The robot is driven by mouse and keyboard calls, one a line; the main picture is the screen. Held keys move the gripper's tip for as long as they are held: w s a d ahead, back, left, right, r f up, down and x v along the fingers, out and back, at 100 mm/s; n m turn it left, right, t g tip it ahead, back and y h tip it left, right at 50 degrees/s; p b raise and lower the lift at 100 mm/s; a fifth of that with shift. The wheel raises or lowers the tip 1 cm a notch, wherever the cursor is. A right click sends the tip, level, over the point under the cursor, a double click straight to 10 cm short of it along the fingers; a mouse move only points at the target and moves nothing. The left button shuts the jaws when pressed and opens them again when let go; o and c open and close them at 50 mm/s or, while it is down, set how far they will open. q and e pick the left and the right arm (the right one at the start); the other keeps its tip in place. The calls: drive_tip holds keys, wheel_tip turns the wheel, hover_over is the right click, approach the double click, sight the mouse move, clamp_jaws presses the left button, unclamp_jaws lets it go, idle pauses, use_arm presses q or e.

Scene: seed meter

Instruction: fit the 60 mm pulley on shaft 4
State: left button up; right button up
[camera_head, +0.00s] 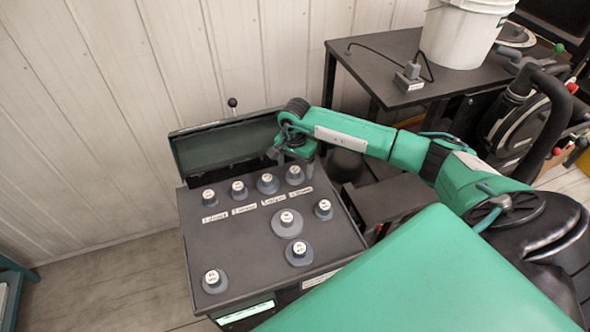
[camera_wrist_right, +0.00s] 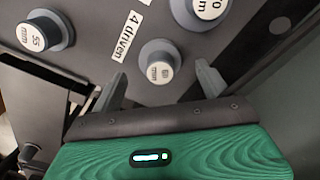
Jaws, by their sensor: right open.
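A small grey pulley with a white cap, whose print looks like 60 mm, shows in the right wrist view (camera_wrist_right: 160,70). It is at shaft 4, beside the "4 driven" label (camera_wrist_right: 126,35), and in the head view it is at the right end of the back row (camera_head: 294,175). Its shaft is hidden under it, so I cannot tell how fully it is seated. My right gripper (camera_wrist_right: 162,78) is open, with its fingers on either side of the pulley and gaps to both. In the head view my right gripper (camera_head: 296,158) hangs above that pulley. My left gripper is not in view.
Several other pulleys stand on the dark panel (camera_head: 245,258): a 55 mm one (camera_wrist_right: 45,30), a large one (camera_head: 287,223) and one at the front left corner (camera_head: 214,281). A raised lid (camera_head: 222,145) stands behind. A side table (camera_head: 375,50) holds a white bucket (camera_head: 465,35).

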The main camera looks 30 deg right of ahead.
wheel_tip(320, 180, up, 12)
drive_tip(key=b, duration=0.3)
drive_tip(key=shift+f, duration=0.15)
idle(0.4)
